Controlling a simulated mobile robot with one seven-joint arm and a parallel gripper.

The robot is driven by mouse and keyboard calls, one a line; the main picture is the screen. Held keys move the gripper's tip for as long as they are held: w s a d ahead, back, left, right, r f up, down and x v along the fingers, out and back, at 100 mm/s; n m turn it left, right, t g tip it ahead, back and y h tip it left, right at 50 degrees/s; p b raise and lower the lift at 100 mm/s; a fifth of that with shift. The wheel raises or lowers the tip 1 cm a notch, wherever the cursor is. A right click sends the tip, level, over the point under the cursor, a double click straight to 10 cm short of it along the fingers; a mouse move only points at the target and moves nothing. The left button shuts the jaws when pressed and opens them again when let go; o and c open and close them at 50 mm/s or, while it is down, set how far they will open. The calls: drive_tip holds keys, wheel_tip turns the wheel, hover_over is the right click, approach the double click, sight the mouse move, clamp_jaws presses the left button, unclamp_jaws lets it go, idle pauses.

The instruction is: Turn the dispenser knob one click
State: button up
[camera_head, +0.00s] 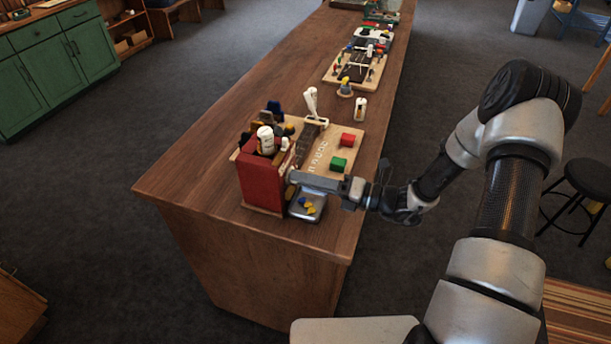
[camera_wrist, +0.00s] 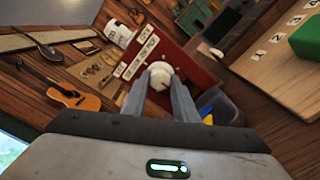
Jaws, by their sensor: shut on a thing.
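The dispenser is a red upright box (camera_head: 262,182) near the close end of the long wooden counter. In the wrist view its red front (camera_wrist: 188,58) carries white label strips (camera_wrist: 136,58) and a round white knob (camera_wrist: 161,73). My gripper (camera_wrist: 160,82) is shut on the knob, with one finger on each side of it. In the head view my gripper (camera_head: 296,178) reaches the dispenser's front from the right, and the knob is hidden there. A small tray (camera_head: 304,212) with yellow and blue pieces sits below the gripper.
A light wooden board with a red block (camera_head: 347,140) and a green block (camera_head: 339,164) lies beside the dispenser. A small white bottle (camera_head: 360,108) and another loaded board (camera_head: 370,80) stand farther along the counter. A black stool (camera_head: 587,180) is on the floor at right.

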drive_tip(key=shift+w+a+r, duration=0.1)
drive_tip(key=shift+a+r, duration=0.05)
drive_tip(key=shift+r, duration=0.05)
idle(0.3)
drive_tip(key=o, duration=0.9)
drive_tip(key=shift+o, duration=0.8)
drive_tip(key=shift+a+f, duration=0.1)
drive_tip(key=b+v, duration=0.2)
drive_tip(key=v, duration=1.5)
drive_tip(key=shift+d, duration=0.25)
